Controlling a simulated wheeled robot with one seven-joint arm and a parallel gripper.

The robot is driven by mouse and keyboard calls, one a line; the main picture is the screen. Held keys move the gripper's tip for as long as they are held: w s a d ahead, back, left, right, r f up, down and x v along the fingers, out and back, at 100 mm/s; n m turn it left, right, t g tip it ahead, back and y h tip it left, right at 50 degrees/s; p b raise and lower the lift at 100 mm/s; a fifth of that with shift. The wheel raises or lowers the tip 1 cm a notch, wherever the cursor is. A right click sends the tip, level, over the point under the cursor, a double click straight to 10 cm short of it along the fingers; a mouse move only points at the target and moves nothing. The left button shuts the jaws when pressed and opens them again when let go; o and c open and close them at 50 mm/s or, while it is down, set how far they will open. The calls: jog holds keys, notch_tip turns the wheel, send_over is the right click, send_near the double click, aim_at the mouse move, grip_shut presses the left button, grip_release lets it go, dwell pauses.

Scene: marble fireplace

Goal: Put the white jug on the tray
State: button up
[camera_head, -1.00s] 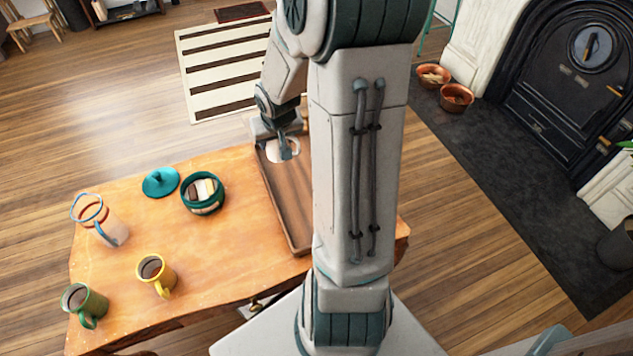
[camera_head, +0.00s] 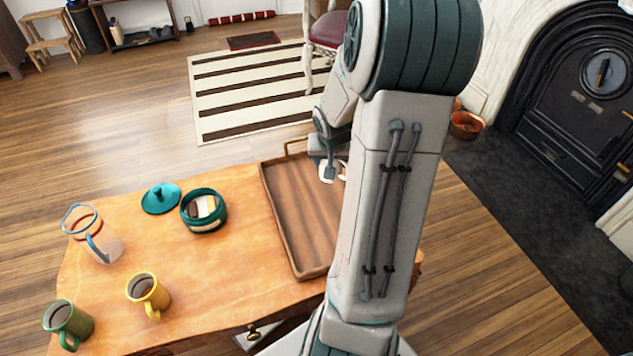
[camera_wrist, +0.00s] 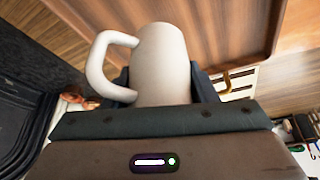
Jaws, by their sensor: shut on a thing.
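The white jug (camera_wrist: 165,58) is between my gripper's fingers (camera_wrist: 163,88) in the wrist view, its handle to the left. My gripper (camera_head: 328,172) is shut on it. In the head view only a bit of the jug (camera_head: 342,168) shows beside my arm. The brown wooden tray (camera_head: 300,215) lies on the right part of the table, partly hidden by my arm. The gripper and jug appear at the tray's far part. I cannot tell whether the jug touches the tray.
The wooden table (camera_head: 150,235) also bears a glass pitcher (camera_head: 95,235), a yellow mug (camera_head: 148,295), a green mug (camera_head: 68,323), a teal bowl (camera_head: 204,212) and a teal lid (camera_head: 161,198). The visible part of the tray is empty.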

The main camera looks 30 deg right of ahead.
jog(key=w+f, duration=0.1)
jog(key=w+f+b, duration=0.1)
jog(key=w, duration=0.1)
jog(key=w+a+f+b, duration=0.1)
jog(key=w, duration=0.1)
jog(key=shift+w+f, duration=0.15)
jog(key=shift+f, duration=0.05)
jog(key=shift+f+b, duration=1.1)
jog(key=shift+f, duration=0.75)
jog(key=shift+f, duration=0.15)
jog(key=o, duration=1.2)
jog(key=p+v, duration=0.6)
jog(key=v, duration=0.5)
jog(key=s+a+r+n+g+y, duration=0.1)
jog(key=s+a+r+n, duration=0.2)
jog(key=s+a, duration=0.5)
jog(key=s+a+r+n+g+y, duration=0.1)
jog(key=s+a+r+n, duration=0.3)
jog(key=s+a, duration=0.5)
jog(key=a, duration=0.5)
jog(key=shift+r+y, duration=0.25)
jog(key=shift+y, duration=0.05)
